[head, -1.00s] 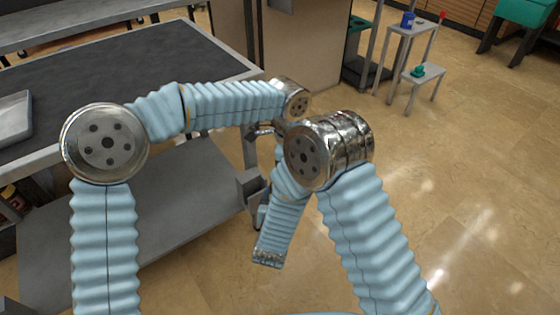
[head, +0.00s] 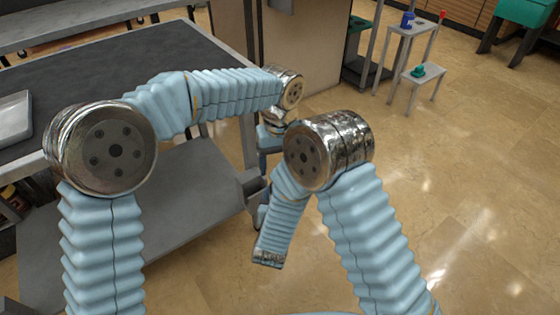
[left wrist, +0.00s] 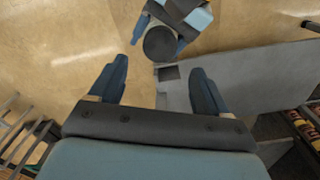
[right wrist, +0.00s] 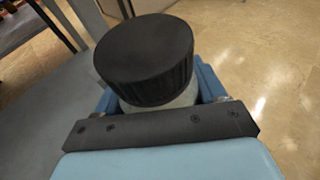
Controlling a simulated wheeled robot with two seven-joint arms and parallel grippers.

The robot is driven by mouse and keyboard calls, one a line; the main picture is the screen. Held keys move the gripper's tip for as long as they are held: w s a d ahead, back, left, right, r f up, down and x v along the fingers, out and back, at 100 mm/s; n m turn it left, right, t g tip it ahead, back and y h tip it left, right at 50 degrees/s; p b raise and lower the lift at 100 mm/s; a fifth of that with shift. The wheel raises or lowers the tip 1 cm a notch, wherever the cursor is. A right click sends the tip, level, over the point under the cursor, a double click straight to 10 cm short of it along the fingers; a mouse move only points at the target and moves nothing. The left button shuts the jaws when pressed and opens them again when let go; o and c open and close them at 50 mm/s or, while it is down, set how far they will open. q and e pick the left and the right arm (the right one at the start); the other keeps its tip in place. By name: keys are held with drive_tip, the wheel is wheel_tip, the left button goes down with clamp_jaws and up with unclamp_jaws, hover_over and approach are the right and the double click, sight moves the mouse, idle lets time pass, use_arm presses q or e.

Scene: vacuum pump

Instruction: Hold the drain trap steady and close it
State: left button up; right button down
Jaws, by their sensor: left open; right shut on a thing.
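The drain trap is a pale jar (right wrist: 160,102) with a wide black ribbed cap (right wrist: 145,55). In the right wrist view it sits between the blue fingers of my right gripper (right wrist: 158,88), which is shut on the jar. The cap rests on top of the jar; I cannot tell how tight it is. In the left wrist view the cap (left wrist: 160,43) shows from above as a dark disc, beyond the fingers. My left gripper (left wrist: 157,85) is open and empty, its fingers apart and short of the cap. In the head view my arms largely hide the trap.
A dark-topped metal table (head: 110,75) with a lower shelf (head: 165,190) stands at the left, close to my left arm. A small step stand (head: 410,50) holds a blue cup and a green item. The tiled floor at the right is open.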

use_arm(q)
drive_tip(key=shift+f, duration=4.05)
drive_tip(key=c, duration=1.1)
drive_tip(key=m, duration=0.5)
drive_tip(key=shift+m, duration=0.4)
drive_tip(key=m, duration=0.7)
